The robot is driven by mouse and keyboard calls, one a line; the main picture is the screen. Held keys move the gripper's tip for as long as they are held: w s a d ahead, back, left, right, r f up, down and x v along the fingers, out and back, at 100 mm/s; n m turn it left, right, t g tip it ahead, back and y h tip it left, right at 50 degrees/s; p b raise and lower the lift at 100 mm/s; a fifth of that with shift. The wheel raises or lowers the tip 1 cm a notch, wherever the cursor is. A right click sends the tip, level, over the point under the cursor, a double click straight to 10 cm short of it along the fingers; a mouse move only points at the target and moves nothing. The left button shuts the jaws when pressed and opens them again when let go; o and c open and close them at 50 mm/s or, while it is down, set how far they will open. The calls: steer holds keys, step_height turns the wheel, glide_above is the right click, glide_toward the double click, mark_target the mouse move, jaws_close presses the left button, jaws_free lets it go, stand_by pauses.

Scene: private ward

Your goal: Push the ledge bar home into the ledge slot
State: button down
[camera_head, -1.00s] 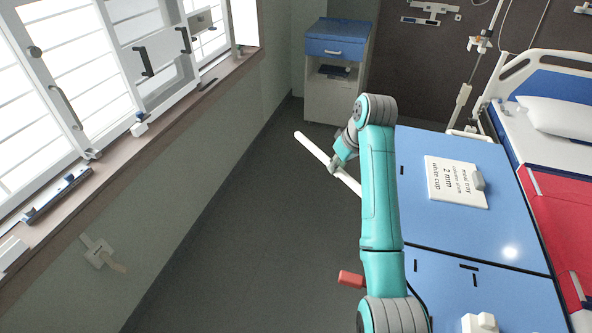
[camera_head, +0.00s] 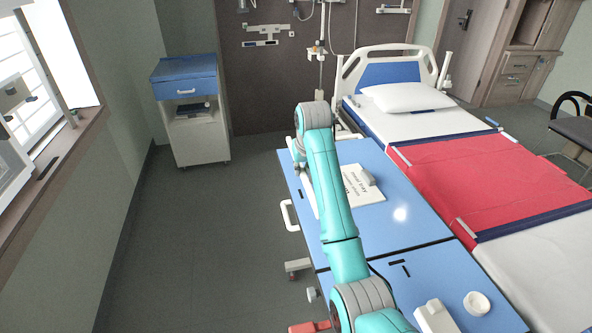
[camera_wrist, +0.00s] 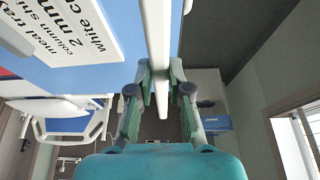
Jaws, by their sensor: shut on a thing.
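The ledge bar is a long, plain white bar. In the wrist view the ledge bar (camera_wrist: 158,40) runs from the top edge down between my fingers. My gripper (camera_wrist: 160,78) is shut on it, with one finger on each side. In the head view a short length of the white bar (camera_head: 309,193) shows beside my arm, above the blue table; the arm hides the rest. The window ledge (camera_head: 62,150) is at the far left, well apart from the bar. A small dark mark (camera_head: 45,168) lies on it; I cannot tell whether it is the ledge slot.
The bed (camera_head: 480,180) is on the right, a cabinet (camera_head: 190,115) at the back. The floor between table and window wall is clear.

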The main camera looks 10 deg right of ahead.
glide_above(301, 194)
steer(key=s, duration=0.1)
steer(key=shift+s+f, duration=0.2)
steer(key=shift+f, duration=2.6)
steer(key=shift+f, duration=1.4)
steer(key=c, duration=1)
jaws_free()
steer(key=v, duration=1.2)
steer(key=shift+w, duration=0.1)
steer(key=shift+r, duration=2)
